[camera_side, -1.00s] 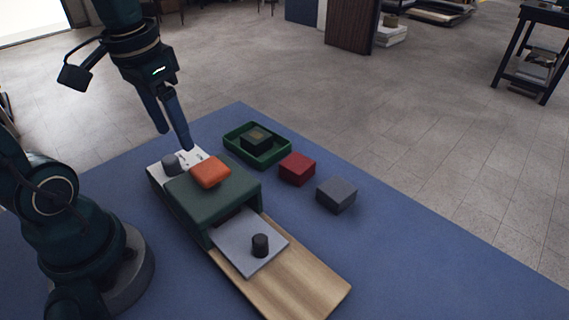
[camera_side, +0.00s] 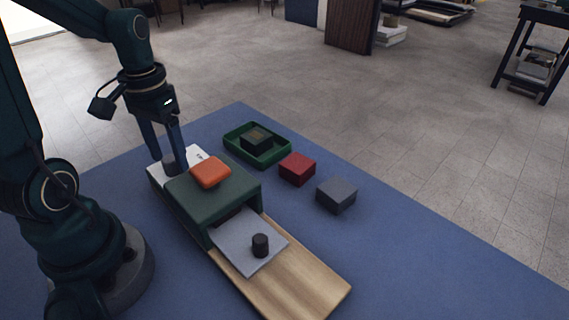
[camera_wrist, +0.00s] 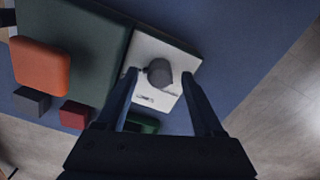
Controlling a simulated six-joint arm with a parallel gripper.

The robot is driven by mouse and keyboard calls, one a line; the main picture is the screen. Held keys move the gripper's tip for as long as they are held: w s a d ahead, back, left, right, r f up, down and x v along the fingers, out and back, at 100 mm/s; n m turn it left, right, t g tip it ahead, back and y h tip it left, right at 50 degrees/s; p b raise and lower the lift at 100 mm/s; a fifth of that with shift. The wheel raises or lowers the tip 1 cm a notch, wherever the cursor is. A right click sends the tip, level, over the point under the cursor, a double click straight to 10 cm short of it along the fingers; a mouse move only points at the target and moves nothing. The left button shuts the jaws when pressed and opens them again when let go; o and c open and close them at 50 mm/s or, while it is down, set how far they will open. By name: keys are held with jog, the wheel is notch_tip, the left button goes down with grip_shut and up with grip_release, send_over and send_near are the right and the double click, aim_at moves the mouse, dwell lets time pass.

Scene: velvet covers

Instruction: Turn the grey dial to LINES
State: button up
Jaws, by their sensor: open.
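The grey dial (camera_side: 172,165) sits on a white panel (camera_side: 196,154) at the far left end of the wooden board. In the wrist view the dial (camera_wrist: 159,73) shows as a round grey knob on the white panel (camera_wrist: 150,48), with small dark lettering beside it that I cannot read. My gripper (camera_side: 170,164) is open and low over the panel, its fingers on either side of the dial. In the wrist view my gripper (camera_wrist: 160,75) has the dial between its fingertips, with gaps on both sides. The side view partly hides the dial behind the fingers.
A green cover (camera_side: 215,206) with an orange block (camera_side: 210,171) on top stands next to the panel. A grey plate with a black knob (camera_side: 260,245) lies on the wooden board (camera_side: 305,285). A green tray (camera_side: 230,146), red block (camera_side: 297,168) and grey block (camera_side: 336,195) are behind.

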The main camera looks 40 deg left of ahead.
grip_shut()
jog(key=shift+n, duration=0.3)
jog(key=n, duration=1.1)
jog(key=shift+r, duration=0.1)
jog(key=shift+n, duration=0.3)
dwell(0.4)
grip_release()
